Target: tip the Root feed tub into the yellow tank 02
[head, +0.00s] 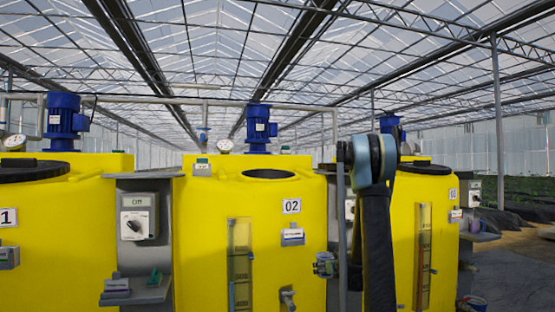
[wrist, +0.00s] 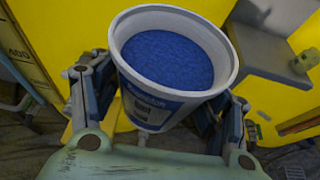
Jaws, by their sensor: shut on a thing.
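Yellow tank 02 (head: 205,225) stands in the middle of the head view, with its number plate on the front. Its round top opening (head: 270,174) is dark and uncovered. In the wrist view a white tub (wrist: 150,100) with a blue and white label is full of blue granules; the label is too blurred to read surely. My gripper (wrist: 160,108) is shut on the tub, a finger on either side. The tub stands nearly upright, its rim toward the camera, with yellow tank wall behind it. The head view shows my arm but not the tub or gripper.
Yellow tanks flank tank 02 on the left (head: 60,220) and right (head: 425,225). Blue motors (head: 258,130) stand on top. A grey control box with a knob (head: 138,218) and a small shelf (head: 137,292) fill the left gap. A pipe runs behind.

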